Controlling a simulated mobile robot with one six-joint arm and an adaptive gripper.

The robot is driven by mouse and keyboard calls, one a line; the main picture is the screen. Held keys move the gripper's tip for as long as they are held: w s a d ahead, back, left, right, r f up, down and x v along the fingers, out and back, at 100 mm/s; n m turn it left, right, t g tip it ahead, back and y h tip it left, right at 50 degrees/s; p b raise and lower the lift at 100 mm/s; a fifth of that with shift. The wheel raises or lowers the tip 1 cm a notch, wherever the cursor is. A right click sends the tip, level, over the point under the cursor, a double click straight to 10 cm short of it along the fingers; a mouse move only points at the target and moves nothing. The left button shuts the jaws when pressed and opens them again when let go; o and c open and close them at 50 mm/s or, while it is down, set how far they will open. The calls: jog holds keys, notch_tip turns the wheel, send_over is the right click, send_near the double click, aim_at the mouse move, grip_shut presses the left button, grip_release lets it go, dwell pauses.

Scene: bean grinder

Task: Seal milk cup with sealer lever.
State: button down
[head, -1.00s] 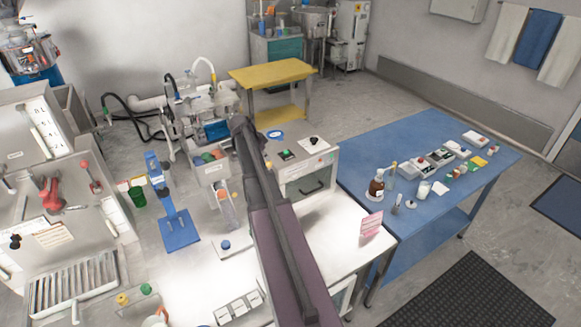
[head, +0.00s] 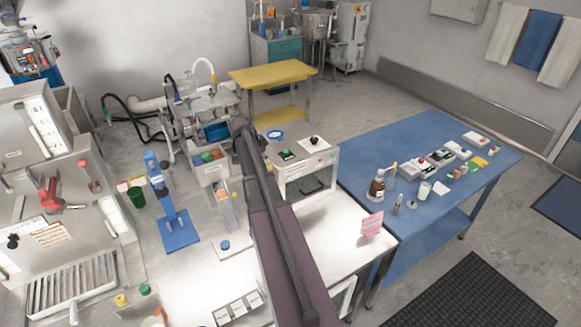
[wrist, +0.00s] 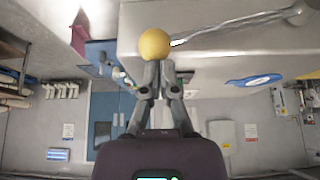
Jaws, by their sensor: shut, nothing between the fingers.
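In the wrist view a yellow ball knob (wrist: 154,44) sits just beyond my fingertips. A thin metal rod (wrist: 240,35) runs beside it to the right; I cannot tell whether they join. My gripper (wrist: 161,68) is shut and empty, its tips close below the knob; contact is unclear. In the head view my arm hides the gripper and the knob. A white box machine (head: 303,172) with a green button stands right of my arm and may be the sealer. A small white cup (head: 424,189) stands on the blue table; I cannot tell whether it is the milk cup.
The blue table (head: 455,150) at right holds bottles and small boxes. A blue stand (head: 178,232) and a green cup (head: 137,196) are left of my arm. A pink sign (head: 372,224) stands at the white counter's right edge. A blue ring (wrist: 255,80) shows in the wrist view.

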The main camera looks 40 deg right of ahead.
aim_at(268, 164)
jog(key=shift+s+f+b, duration=0.15)
jog(key=shift+f+b, duration=0.5)
jog(key=shift+s+f+b, duration=0.15)
jog(key=shift+f+b, duration=0.45)
dwell(0.9)
jog(key=shift+a+f, duration=0.1)
jog(key=shift+f, duration=0.15)
jog(key=shift+s+f+b, duration=0.1)
jog(key=shift+f+b, duration=0.4)
jog(key=shift+b, duration=0.25)
dwell(0.4)
jog(key=shift+f, duration=0.2)
jog(key=shift+f+b, duration=0.3)
jog(key=shift+b, duration=0.2)
jog(key=shift+f+b, duration=0.65)
jog(key=shift+b, duration=0.05)
dwell(0.7)
jog(key=shift+f+b, duration=0.95)
jog(key=shift+f, duration=0.05)
dwell(0.8)
